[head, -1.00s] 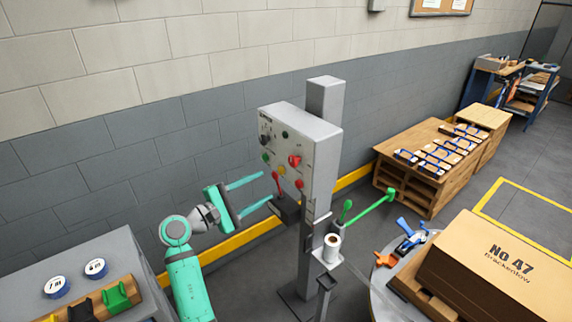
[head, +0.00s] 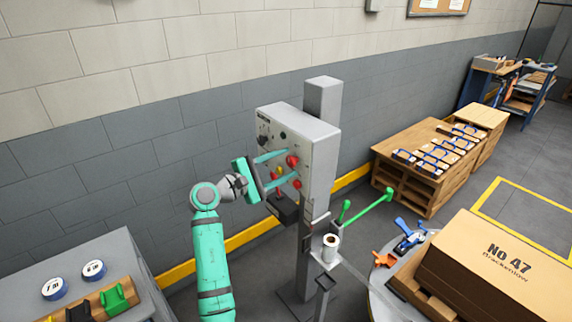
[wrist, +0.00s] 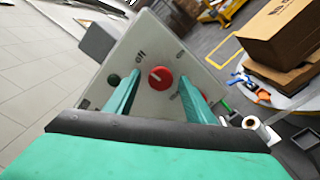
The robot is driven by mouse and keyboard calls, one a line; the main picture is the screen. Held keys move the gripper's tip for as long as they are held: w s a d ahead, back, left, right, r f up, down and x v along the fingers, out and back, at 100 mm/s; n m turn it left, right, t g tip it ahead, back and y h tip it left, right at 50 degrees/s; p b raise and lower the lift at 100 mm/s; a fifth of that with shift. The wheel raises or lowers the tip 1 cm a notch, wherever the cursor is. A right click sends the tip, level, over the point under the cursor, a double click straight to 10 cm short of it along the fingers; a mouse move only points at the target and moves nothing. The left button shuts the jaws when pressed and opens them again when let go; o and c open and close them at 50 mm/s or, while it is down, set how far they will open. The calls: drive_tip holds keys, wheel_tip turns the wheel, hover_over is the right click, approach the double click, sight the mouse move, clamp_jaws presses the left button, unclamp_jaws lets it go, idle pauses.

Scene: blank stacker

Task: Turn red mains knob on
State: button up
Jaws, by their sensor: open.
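The red mains knob (head: 292,161) sits on the front face of the grey control box (head: 318,138). In the wrist view the red knob (wrist: 160,78) is round with a pale mark on it, and lettering is printed on the panel above it. My gripper (head: 282,165) is open, its two teal fingers pointing at the panel. In the wrist view my gripper (wrist: 160,92) has one finger on each side of the knob. Whether the fingertips touch the panel or the knob I cannot tell.
The box stands on a grey post (head: 304,255). Other controls sit close by, including a red button (head: 297,184) and a dark green one (wrist: 113,80). A small shelf with a white cup (head: 331,246) and a green lever (head: 372,207) stick out to the right.

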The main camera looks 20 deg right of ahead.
drive_tip(key=shift+w+d, duration=0.15)
drive_tip(key=shift+d, duration=0.05)
drive_tip(key=shift+a, duration=0.2)
drive_tip(key=shift+d, duration=0.4)
drive_tip(key=shift+c, duration=0.3)
drive_tip(key=shift+s+d, duration=0.1)
drive_tip(key=shift+s, duration=0.1)
drive_tip(key=c, duration=1)
drive_tip(key=shift+f, duration=0.1)
